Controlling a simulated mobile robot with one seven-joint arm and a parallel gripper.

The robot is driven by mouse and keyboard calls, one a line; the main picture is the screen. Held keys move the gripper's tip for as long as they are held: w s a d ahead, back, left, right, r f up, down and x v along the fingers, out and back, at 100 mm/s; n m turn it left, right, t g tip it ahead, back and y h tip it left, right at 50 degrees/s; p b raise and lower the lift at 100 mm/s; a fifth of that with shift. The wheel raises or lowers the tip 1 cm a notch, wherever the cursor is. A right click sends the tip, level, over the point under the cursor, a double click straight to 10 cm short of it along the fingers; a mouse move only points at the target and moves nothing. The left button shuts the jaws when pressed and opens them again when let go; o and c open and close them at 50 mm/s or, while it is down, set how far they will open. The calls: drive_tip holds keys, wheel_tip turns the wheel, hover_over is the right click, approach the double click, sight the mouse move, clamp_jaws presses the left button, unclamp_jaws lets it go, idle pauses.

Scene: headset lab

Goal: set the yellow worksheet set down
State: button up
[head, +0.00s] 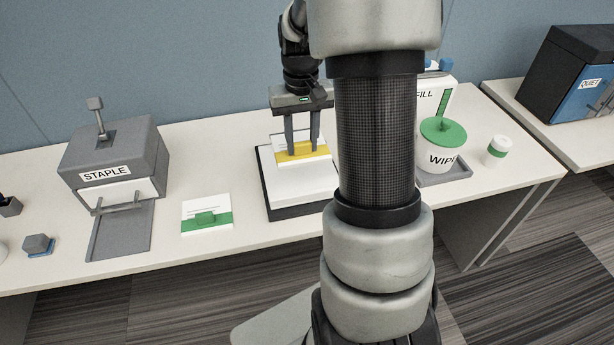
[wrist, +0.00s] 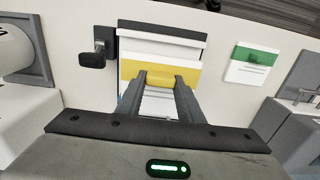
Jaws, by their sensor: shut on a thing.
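The yellow worksheet set (head: 283,157) is a white sheet stack with a yellow band. My gripper (head: 303,152) points down and is shut on it. In the wrist view my gripper (wrist: 161,80) has its fingers on a raised yellow piece in the middle of the set's band (wrist: 131,69). The set is over the rear part of a white block-like stack (head: 300,187) on a dark base (head: 292,212). I cannot tell whether the set touches the stack. My arm hides the right side of the stack in the head view.
A green-banded worksheet set (head: 206,222) lies to the left, beside the grey STAPLE machine (head: 115,160) and its tray. To the right stand a WIPE tub (head: 440,158) with a green lid and a small white cup (head: 497,150). Bare table (head: 225,160) shows left of the stack.

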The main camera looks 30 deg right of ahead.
drive_tip(key=shift+s+d+f, duration=0.1)
drive_tip(key=shift+s+f, duration=0.1)
drive_tip(key=shift+f, duration=0.05)
wheel_tip(320, 180, down, 10)
drive_tip(key=shift+r+b, duration=0.25)
drive_tip(key=shift+b, duration=0.4)
drive_tip(key=shift+f, duration=0.2)
drive_tip(key=o, duration=1.1)
drive_tip(key=shift+r, duration=0.1)
wheel_tip(320, 180, up, 12)
drive_tip(key=shift+r+p, duration=0.1)
drive_tip(key=shift+p, duration=0.65)
